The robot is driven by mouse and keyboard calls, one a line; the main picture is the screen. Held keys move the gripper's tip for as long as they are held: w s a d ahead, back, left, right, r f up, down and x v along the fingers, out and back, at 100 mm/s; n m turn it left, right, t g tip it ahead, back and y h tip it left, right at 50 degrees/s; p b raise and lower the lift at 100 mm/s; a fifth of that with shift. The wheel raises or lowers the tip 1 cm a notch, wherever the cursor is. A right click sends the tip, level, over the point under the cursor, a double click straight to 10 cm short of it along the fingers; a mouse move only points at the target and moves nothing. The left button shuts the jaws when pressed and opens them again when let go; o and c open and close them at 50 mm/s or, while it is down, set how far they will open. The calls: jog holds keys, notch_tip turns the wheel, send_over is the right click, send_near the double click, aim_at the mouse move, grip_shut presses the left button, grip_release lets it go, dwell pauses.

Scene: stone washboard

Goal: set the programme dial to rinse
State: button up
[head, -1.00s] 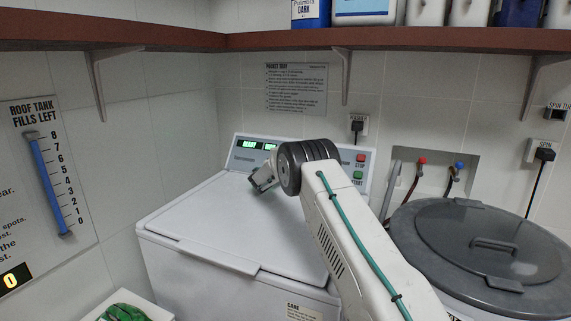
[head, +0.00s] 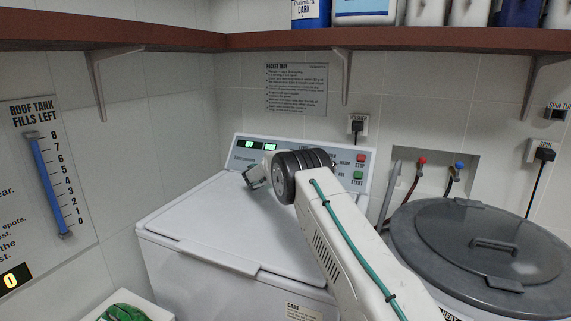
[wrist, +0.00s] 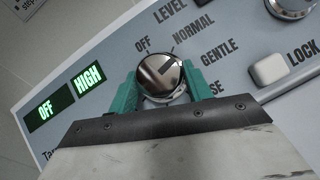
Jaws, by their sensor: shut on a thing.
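The programme dial (wrist: 160,74) is a round, shiny metal knob on the washer's sloped panel, seen in the wrist view. Printed labels OFF, NORMAL, GENTLE and one ending in "SE" run around its right side. A small display (wrist: 47,108) reads OFF beside one reading HIGH. In the head view my gripper (head: 255,176) is at the panel, and my wrist hides the dial.
The washer's white lid (head: 230,225) lies shut below the panel. Red and green buttons (head: 359,166) sit at the panel's right end. A grey-lidded spin tub (head: 480,245) stands to the right. A wooden shelf (head: 420,38) with bottles runs above.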

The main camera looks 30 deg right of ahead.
jog(key=m+g, duration=0.2)
jog(key=m, duration=0.1)
jog(key=m+g, duration=0.2)
jog(key=m, duration=0.2)
jog(key=shift+w+g+h, duration=0.2)
jog(key=shift+g+h, duration=0.1)
jog(key=o, duration=1)
jog(key=shift+c, duration=0.2)
jog(key=shift+a+r, duration=0.1)
jog(key=shift+a, duration=0.05)
jog(key=v, duration=0.7)
jog(key=shift+s+a, duration=0.1)
jog(key=shift+a, duration=0.15)
